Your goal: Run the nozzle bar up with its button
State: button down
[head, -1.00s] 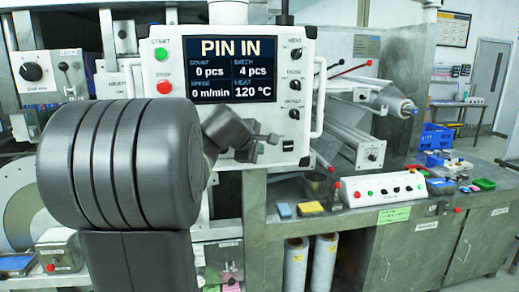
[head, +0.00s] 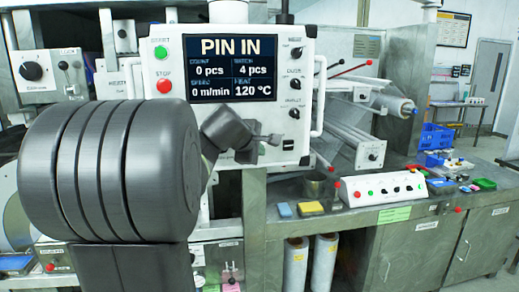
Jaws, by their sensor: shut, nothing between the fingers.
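My gripper (head: 275,139) is small, grey and shut with nothing in it. It shows in front of the lower right part of the white control panel (head: 302,60); I cannot tell if it touches the panel. The panel's screen (head: 230,67) reads "PIN IN", 0 pcs, 4 pcs, 0 m/min and 120 °C. A green button (head: 161,53) and a red button (head: 163,86) sit left of the screen, with several black knobs at its right. I cannot tell which button belongs to the nozzle bar, and I cannot pick out the bar itself. My large dark arm hides the area at left.
A white console (head: 383,188) with several buttons stands on the bench at right. A metal cup (head: 314,185), a blue sponge (head: 284,211) and a yellow sponge (head: 311,207) are beside it. A blue crate (head: 436,137) is farther back. Rollers (head: 393,103) stick out behind the bench.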

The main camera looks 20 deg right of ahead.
jog(key=shift+s+a+b, duration=0.1)
jog(key=shift+s+a, duration=0.1)
jog(key=shift+s, duration=0.6)
jog(key=shift+s+a+b, duration=0.15)
jog(key=shift+s+a, duration=0.05)
jog(key=shift+s, duration=0.65)
jog(key=shift+s+a+b, duration=0.1)
jog(key=shift+s+a, duration=0.1)
jog(key=shift+s, duration=0.6)
jog(key=shift+w, duration=0.15)
jog(key=shift+s+a, duration=0.25)
jog(key=shift+s, duration=0.8)
jog(key=shift+s+a, duration=0.25)
jog(key=shift+s, duration=0.75)
